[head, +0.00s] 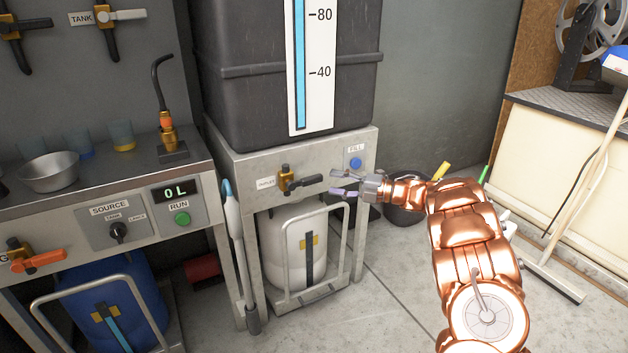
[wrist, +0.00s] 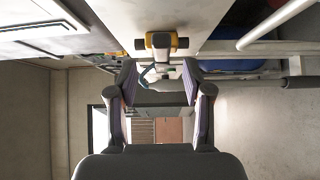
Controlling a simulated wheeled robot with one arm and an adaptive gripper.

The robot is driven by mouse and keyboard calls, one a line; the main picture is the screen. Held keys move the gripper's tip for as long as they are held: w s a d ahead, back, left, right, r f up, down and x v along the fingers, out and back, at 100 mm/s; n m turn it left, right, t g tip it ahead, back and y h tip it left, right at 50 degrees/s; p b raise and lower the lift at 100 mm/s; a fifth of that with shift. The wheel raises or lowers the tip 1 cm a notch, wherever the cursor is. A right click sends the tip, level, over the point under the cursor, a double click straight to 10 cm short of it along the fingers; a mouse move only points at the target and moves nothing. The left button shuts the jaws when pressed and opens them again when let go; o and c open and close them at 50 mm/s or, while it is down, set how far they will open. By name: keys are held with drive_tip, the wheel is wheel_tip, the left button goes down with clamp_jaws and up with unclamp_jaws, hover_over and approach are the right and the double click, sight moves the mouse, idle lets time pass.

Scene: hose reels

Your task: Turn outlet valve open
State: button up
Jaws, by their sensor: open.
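The outlet valve (head: 286,180) is on the front of the grey tank stand, beside a small OUTLET label (head: 265,183). It has a brass body and a dark lever (head: 308,181) pointing right, roughly level. My gripper (head: 333,182) is open and empty, just right of the lever's end, with its fingers pointing left at it. In the wrist view the valve (wrist: 160,41) is ahead, past the open fingertips (wrist: 159,72). The lever is seen nearly end-on there, between the finger lines. Contact cannot be made out.
A large dark tank (head: 240,90) with a level gauge (head: 300,60) stands above. A blue FILL button (head: 355,163) is near my gripper. A white canister (head: 290,245) is below, behind a metal rail. A bench with a SOURCE switch (head: 118,232) stands left.

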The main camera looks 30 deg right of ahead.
sight(316, 181)
drive_tip(key=shift+w+a+f, duration=0.1)
drive_tip(key=shift+a+f, duration=0.05)
drive_tip(key=shift+a, duration=0.2)
drive_tip(key=b+x, duration=0.1)
drive_tip(key=x, duration=0.6)
drive_tip(key=shift+w+a, duration=0.1)
clamp_jaws()
idle(0.4)
